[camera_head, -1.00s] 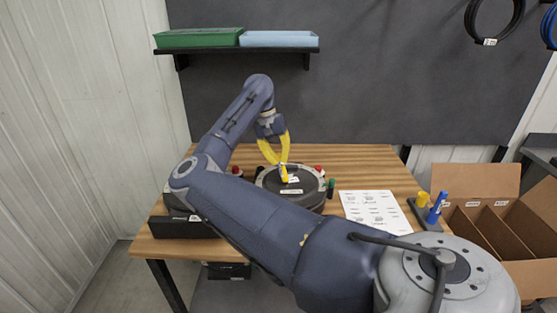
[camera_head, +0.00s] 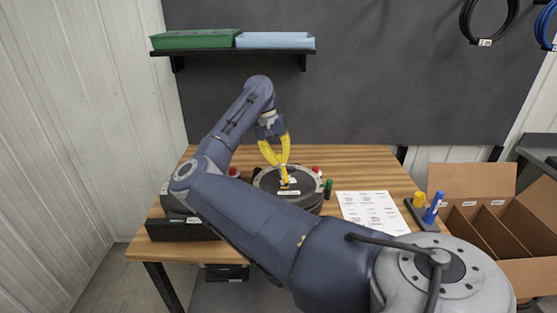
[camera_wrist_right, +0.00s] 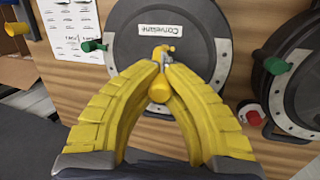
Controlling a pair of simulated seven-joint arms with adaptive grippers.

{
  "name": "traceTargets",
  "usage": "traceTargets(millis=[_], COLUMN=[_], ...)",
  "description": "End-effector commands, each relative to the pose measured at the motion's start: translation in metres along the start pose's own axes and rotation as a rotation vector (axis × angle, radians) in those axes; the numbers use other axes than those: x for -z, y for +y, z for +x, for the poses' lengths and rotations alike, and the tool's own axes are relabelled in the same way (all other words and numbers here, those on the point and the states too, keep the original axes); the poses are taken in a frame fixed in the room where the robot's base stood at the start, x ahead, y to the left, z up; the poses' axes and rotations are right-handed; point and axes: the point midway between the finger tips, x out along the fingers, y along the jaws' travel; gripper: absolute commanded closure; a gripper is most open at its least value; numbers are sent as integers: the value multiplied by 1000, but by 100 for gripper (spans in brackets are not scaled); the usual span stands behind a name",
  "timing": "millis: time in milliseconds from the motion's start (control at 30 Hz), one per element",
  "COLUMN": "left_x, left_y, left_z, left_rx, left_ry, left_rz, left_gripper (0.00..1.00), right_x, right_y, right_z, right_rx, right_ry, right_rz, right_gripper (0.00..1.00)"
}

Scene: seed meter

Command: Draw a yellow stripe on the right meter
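The right meter (camera_head: 308,196) is a dark round disc with a white label and lies on the table. It fills the middle of the right wrist view (camera_wrist_right: 200,75). My right gripper (camera_head: 285,168), with yellow fingers, is above this meter. Its fingertips are shut on a yellow marker (camera_wrist_right: 158,90). The marker reaches down toward the disc near the label. I cannot tell whether its tip touches, or whether the yellow beyond the fingertips is marker or ink. A second meter (camera_head: 170,203) at the left is partly hidden by my right arm. My left gripper is out of view.
A dark holder (camera_head: 412,212) with a yellow piece (camera_head: 419,199) and a blue marker (camera_head: 433,208) stands right of a printed sheet (camera_head: 368,212). A red button (camera_head: 316,169) and green knob (camera_head: 328,187) flank the right meter. A divided cardboard box (camera_head: 480,180) stands at right.

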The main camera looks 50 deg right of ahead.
Motion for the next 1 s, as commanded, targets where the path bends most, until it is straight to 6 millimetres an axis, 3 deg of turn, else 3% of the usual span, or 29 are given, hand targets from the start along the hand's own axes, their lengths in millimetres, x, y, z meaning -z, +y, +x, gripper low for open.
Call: traceTargets(millis=[1000], left_x=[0], left_y=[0], left_z=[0], left_rx=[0], left_ry=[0], left_rz=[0], left_gripper=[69], right_x=[0], right_y=[5], right_z=[3], right_rx=[0], right_ry=[-1], right_rz=[0], right_gripper=[100])
